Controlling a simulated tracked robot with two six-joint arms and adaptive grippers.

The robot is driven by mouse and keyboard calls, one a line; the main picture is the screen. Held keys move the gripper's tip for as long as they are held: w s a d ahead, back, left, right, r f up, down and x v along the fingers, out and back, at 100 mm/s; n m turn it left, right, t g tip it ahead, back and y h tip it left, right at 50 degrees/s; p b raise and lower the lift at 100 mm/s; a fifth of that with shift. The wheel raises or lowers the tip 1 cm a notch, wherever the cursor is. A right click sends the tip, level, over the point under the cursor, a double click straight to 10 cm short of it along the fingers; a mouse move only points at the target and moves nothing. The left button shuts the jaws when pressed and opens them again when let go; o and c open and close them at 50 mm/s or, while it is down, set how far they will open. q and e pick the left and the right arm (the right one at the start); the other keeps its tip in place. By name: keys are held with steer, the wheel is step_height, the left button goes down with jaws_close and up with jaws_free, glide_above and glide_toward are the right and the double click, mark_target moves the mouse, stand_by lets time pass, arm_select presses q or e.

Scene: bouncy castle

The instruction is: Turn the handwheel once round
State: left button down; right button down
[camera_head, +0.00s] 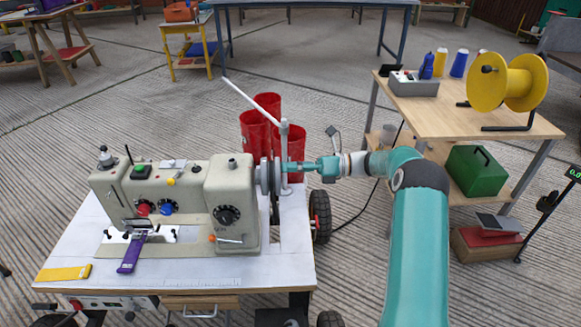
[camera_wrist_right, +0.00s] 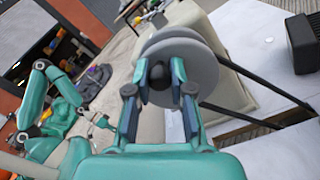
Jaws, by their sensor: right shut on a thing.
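The handwheel (camera_head: 265,176) is a pale grey double disc on the right end of a beige sewing machine (camera_head: 232,190). In the right wrist view the handwheel (camera_wrist_right: 207,66) fills the space beyond my fingers, with a round black knob (camera_wrist_right: 160,80) on its face. My right gripper (camera_head: 291,167) reaches in from the right, level with the wheel. In the right wrist view its two fingers (camera_wrist_right: 160,98) are shut on the black knob, one on each side. My left gripper (camera_wrist_right: 103,122) shows small at the left of the wrist view; its jaws are too small to judge.
A grey post with a white rod (camera_head: 284,150) stands close beside the wheel and my right gripper. Red bins (camera_head: 254,137) stand behind. A wooden table (camera_head: 430,117) with a yellow reel (camera_head: 487,85) is at right. A purple strip (camera_head: 132,254) lies at the machine's front.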

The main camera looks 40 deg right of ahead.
steer(key=n, duration=0.2)
steer(key=shift+s+a+f+n, duration=0.1)
steer(key=shift+s+a+n, duration=0.1)
steer(key=shift+s+n, duration=0.1)
steer(key=shift+s+a+f+n+b, duration=0.25)
steer(key=shift+f+n+b, duration=0.6)
steer(key=shift+n+b, duration=2.05)
steer(key=shift+s+a+f+n+b, duration=0.25)
steer(key=shift+f+n+b, duration=0.95)
steer(key=shift+n, duration=2.95)
steer(key=shift+s+a+f+n+b, duration=0.25)
steer(key=shift+f+n+b, duration=0.3)
steer(key=shift+n+b, duration=2.5)
steer(key=shift+n+p, duration=0.55)
steer(key=shift+n, duration=0.05)
steer(key=c, duration=1)
jaws_free()
steer(key=shift+d+r, duration=0.1)
